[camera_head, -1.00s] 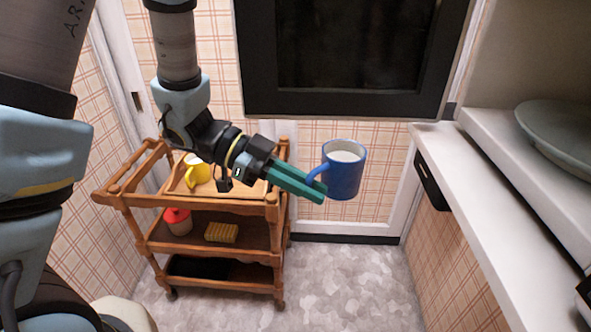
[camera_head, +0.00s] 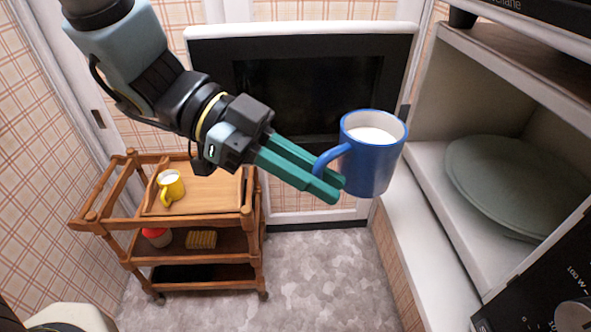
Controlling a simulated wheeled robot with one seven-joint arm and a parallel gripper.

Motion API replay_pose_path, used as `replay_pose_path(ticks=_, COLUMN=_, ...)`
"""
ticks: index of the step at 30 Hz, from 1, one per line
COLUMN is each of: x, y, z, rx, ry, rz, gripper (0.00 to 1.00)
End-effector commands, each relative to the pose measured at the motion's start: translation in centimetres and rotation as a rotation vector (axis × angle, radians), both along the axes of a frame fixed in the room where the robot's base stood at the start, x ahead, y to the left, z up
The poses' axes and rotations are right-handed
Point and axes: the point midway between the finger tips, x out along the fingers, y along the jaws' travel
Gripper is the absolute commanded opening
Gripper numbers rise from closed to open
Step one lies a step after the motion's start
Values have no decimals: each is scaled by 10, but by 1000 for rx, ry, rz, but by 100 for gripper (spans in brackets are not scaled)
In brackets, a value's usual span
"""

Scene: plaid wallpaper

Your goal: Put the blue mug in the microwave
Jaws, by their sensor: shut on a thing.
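The blue mug (camera_head: 375,160) is upright in the air, its inside white. My gripper (camera_head: 334,186) has green fingers and is shut on the mug's handle, at the mug's left side. The open microwave is at the right. Its cavity shows a pale green round plate (camera_head: 500,185) on the light floor (camera_head: 425,170). Part of the dark control panel (camera_head: 555,275) with a knob shows at the lower right. The mug is left of the cavity, outside it.
A black-framed panel (camera_head: 300,95) with a white top edge is behind my gripper. Grey floor is clear.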

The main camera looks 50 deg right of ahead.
Motion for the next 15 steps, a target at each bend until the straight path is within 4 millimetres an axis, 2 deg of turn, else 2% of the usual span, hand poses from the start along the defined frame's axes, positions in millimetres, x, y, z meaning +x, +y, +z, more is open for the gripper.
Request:
replay_pose_path(ticks=1, x=-5, y=1, z=12, rx=-3, ry=1, rz=-10, gripper=0)
replay_pose_path(ticks=3, x=-9, y=2, z=18, rx=-2, ry=1, rz=-17, gripper=0)
replay_pose_path(ticks=8, x=-14, y=1, z=22, rx=1, ry=2, rz=-27, gripper=0)
replay_pose_path(ticks=15, x=-25, y=-10, z=24, rx=2, ry=3, rz=-28, gripper=0)
